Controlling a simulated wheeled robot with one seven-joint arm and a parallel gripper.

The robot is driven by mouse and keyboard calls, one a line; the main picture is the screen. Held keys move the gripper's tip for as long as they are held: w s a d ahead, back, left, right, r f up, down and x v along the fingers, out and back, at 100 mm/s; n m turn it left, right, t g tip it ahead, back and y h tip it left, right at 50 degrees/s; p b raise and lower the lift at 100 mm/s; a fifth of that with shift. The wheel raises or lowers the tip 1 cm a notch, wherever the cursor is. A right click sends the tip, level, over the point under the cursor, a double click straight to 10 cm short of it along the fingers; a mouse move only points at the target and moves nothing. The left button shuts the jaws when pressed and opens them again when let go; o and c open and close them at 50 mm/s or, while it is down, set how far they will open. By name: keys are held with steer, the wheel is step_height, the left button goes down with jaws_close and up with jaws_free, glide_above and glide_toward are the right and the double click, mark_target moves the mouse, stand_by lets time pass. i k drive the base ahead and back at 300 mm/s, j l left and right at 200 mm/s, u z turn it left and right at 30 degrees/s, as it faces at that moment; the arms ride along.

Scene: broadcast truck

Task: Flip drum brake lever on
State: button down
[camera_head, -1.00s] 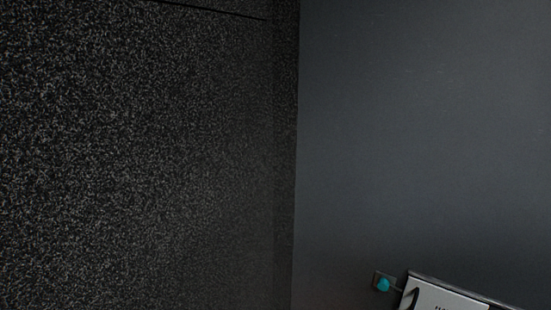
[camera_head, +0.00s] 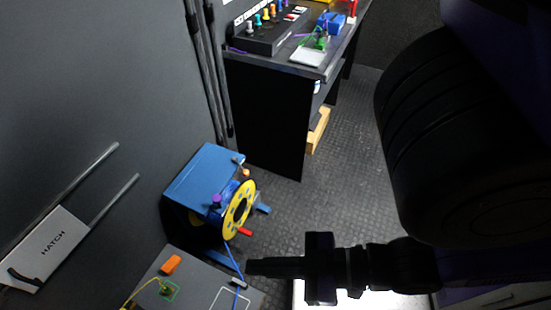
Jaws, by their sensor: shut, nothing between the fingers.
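A cable drum (camera_head: 239,208) with a yellow flange sits in a blue frame (camera_head: 203,172) on the floor at the left. A purple knob (camera_head: 216,201), an orange knob (camera_head: 243,173) and a red handle (camera_head: 246,231) show on or beside it. I cannot tell which of them is the brake lever. My gripper (camera_head: 250,268) is shut and empty and points left. In the picture it is just below the drum, apart from the knobs and handle.
A grey panel (camera_head: 190,285) with an orange part (camera_head: 171,264) is at lower left, near my fingertips in the picture. A "HATCH" plate (camera_head: 50,245) is on the left wall. A dark desk (camera_head: 265,125) stands behind the drum. Floor (camera_head: 340,190) right of the drum is clear.

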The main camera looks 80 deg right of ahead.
mark_target(246, 173)
steer(key=k+z, duration=0.2)
steer(key=z, duration=0.95)
steer(key=i+j+z, duration=0.1)
steer(key=i+j, duration=0.1)
steer(key=j, duration=0.1)
